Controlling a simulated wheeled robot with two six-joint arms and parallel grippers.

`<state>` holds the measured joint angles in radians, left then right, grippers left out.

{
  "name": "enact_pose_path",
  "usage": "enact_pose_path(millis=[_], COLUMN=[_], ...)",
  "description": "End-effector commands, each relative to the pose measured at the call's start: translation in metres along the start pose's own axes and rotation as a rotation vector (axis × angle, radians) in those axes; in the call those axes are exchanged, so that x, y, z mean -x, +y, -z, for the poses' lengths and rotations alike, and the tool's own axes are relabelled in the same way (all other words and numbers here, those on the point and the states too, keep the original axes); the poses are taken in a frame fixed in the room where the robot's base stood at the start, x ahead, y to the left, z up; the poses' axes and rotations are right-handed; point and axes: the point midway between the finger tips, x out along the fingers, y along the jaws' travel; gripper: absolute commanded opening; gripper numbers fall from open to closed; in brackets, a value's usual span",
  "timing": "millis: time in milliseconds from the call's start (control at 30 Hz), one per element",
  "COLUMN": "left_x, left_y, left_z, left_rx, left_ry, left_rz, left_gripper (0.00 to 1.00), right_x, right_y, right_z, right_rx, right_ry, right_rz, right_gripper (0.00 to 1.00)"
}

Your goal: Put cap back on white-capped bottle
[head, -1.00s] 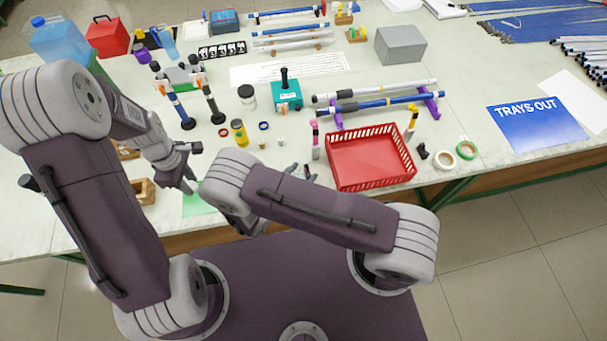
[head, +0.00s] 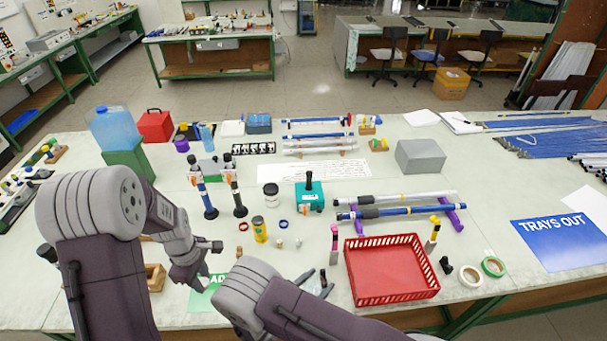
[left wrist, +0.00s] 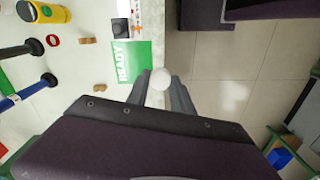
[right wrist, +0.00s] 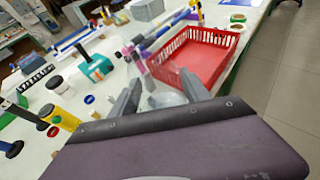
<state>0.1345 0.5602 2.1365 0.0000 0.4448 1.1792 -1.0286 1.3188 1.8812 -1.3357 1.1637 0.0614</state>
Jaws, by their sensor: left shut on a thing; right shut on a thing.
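My left gripper (left wrist: 159,88) is shut on a small round white thing (left wrist: 153,98), seemingly the white cap. It is above the table's front edge, beside the green READY card (left wrist: 130,62). In the head view my left gripper (head: 192,281) is at the front left. My right gripper (right wrist: 163,92) is shut on a pale, see-through round thing (right wrist: 168,101), probably the bottle, partly hidden by the fingers. In the head view that gripper (head: 318,284) is just left of the red basket. The two grippers are apart.
The empty red basket (head: 392,297) stands at the front right. A yellow bottle (head: 260,230), a dark-lidded jar (head: 271,197) and a teal block (head: 309,198) stand behind the grippers. Rods lie on purple stands (head: 453,218). Tape rings (head: 470,277) lie right of the basket.

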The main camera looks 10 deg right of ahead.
Motion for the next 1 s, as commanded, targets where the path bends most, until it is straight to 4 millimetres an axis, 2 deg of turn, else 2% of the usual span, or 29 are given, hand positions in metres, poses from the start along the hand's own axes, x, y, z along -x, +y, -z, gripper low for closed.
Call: enact_pose_path(millis=[67,167,300,433,567,633,800,900,1000], left_x=[-0.001,-0.013,-0.048,-0.076,-0.101,-0.105,-0.095,-0.096,-0.096], left_y=[0.000,0.002,0.011,0.019,0.021,0.020,0.011,0.007,0.006], left_z=[0.000,-0.002,-0.009,-0.020,-0.032,-0.037,-0.042,-0.042,-0.043], left_rx=[0.000,-0.008,-0.040,-0.139,-0.426,-0.615,-1.020,-1.187,-1.281], left_ry=[0.000,0.000,0.001,0.001,0.001,0.002,0.001,0.000,-0.001], left_rz=[0.000,0.000,-0.002,-0.004,-0.003,-0.003,-0.001,0.000,0.000], left_gripper=[0.00,0.00,0.00,0.00,0.00,0.00,0.00,0.00,0.00], right_x=[0.000,-0.008,-0.032,-0.056,-0.079,-0.085,-0.083,-0.083,-0.083], right_y=[0.000,0.000,0.003,-0.008,-0.030,-0.043,-0.063,-0.066,-0.065], right_z=[0.000,0.010,0.026,0.028,0.026,0.019,0.003,0.003,0.003], right_rx=[0.000,-0.007,-0.033,-0.047,-0.055,-0.054,-0.040,-0.038,-0.038], right_ry=[-0.001,-0.001,0.000,0.000,-0.001,-0.001,-0.001,-0.001,-0.001], right_rz=[0.000,0.013,0.066,0.106,0.129,0.129,0.102,0.091,0.090], right_gripper=[0.00,0.00,0.00,0.00,0.00,0.00,0.00,0.00,0.00])
